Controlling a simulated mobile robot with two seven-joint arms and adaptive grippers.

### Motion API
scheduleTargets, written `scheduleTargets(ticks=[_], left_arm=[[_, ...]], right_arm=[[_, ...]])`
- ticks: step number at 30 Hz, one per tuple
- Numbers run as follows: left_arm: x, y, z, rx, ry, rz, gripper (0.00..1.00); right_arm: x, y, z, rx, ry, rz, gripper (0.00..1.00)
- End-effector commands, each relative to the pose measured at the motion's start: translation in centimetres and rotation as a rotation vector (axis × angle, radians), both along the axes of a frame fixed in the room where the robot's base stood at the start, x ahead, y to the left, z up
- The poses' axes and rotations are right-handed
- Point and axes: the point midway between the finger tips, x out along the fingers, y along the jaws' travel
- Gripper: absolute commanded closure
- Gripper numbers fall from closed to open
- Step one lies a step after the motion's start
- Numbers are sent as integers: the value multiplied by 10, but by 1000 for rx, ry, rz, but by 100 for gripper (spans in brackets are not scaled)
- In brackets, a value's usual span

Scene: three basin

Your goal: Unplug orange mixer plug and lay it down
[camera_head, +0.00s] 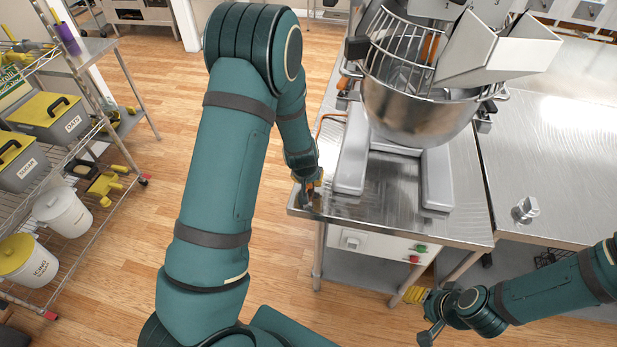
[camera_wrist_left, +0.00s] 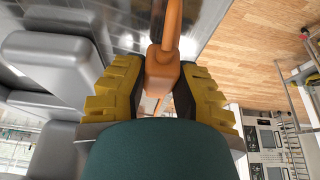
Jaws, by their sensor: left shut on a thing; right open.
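The orange mixer plug (camera_wrist_left: 163,75) is between the yellow-padded fingers of my left gripper (camera_wrist_left: 158,95) in the left wrist view. My left gripper is shut on it, and the orange cord (camera_wrist_left: 172,25) runs up out of the frame. In the head view, my left gripper (camera_head: 312,188) is at the left front corner of the steel table (camera_head: 385,222). The mixer (camera_head: 415,115) stands on this table with its metal bowl. The socket (camera_head: 352,242) is on the table's white front panel, apart from the gripper. My right gripper (camera_head: 422,312) is open and empty, low in front of the table.
Green and red buttons (camera_head: 419,249) sit on the front panel. A second steel table (camera_head: 560,160) with a small metal object (camera_head: 525,209) stands to the right. A wire rack (camera_head: 75,262) with bins is at the left. Wooden floor (camera_head: 160,95) is clear between rack and table.

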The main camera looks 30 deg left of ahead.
Motion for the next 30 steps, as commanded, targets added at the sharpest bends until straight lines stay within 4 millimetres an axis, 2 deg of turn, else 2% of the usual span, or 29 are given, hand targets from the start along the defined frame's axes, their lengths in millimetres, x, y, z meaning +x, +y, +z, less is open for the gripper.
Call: scheduleTargets(ticks=[13, 14, 15, 16, 26, 30], left_arm=[[0, 0, -18, 0, 0, 0, 100], [0, 0, -18, 0, -1, 0, 66], [0, 0, -16, 0, -1, 0, 52], [0, 0, -16, 0, -1, 0, 44], [0, 0, -15, 0, 0, 0, 44], [-3, -1, -8, 0, 0, 0, 44]], right_arm=[[0, 0, -15, 0, 0, 0, 53], [0, 0, -15, 0, 0, 0, 53], [0, 0, -14, 0, 0, 0, 53], [0, 0, -14, 0, 0, 0, 53], [0, 0, -13, 0, 0, 0, 53], [0, 0, -7, 0, 0, 0, 53]])
